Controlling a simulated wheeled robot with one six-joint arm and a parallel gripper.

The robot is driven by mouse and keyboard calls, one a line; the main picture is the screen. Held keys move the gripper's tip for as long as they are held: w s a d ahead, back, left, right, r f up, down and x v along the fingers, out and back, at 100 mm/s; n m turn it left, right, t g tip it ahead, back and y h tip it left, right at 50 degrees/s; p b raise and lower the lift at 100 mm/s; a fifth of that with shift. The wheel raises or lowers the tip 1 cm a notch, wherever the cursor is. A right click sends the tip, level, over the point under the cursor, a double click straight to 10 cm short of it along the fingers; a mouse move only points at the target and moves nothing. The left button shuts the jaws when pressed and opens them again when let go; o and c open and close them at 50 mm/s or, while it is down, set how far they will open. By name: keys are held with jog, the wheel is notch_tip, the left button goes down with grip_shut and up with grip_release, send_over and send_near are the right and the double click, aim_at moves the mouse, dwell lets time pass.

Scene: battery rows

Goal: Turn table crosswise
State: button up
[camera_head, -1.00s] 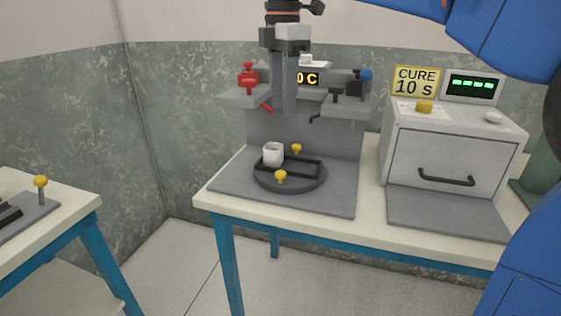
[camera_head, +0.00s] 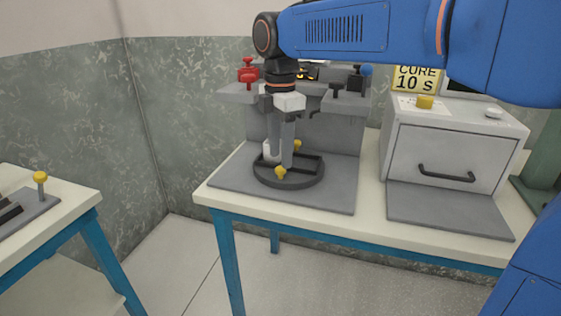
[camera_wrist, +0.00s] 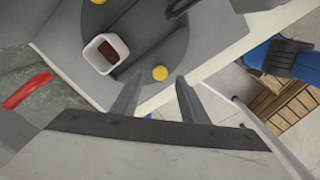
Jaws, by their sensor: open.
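The round dark turntable (camera_head: 305,182) sits on a grey base plate on the table, with a raised frame across it. It also shows in the wrist view (camera_wrist: 172,52). A yellow knob (camera_head: 281,173) stands at its front edge, and another yellow knob (camera_head: 297,145) at the back. A white square cup (camera_head: 267,155) stands on its left, partly behind my fingers; the wrist view shows something dark reddish-brown in the cup (camera_wrist: 97,65). My gripper (camera_head: 280,164) is open, pointing down, with its fingertips close to the front knob (camera_wrist: 160,73). I cannot tell whether they touch it.
A grey press-like station with a red clamp (camera_head: 248,72) stands behind the turntable. A grey oven box (camera_head: 440,155) with a handle is on the right. Another table (camera_head: 50,220) is at left, with floor between. My blue arm crosses above.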

aim_at(300, 177)
jog(key=shift+f, duration=1.65)
grip_shut()
jog(key=shift+d, duration=0.15)
jog(key=shift+s+d+n, duration=0.15)
jog(key=shift+d+n, duration=0.45)
jog(key=shift+n, duration=0.35)
jog(key=shift+s+d+n, duration=0.1)
jog(key=shift+d+n, duration=0.45)
jog(key=shift+n, duration=0.4)
jog(key=shift+w+d+n, duration=0.15)
jog(key=shift+d+n, duration=0.95)
jog(key=shift+n, duration=0.6)
jog(key=shift+d, duration=0.1)
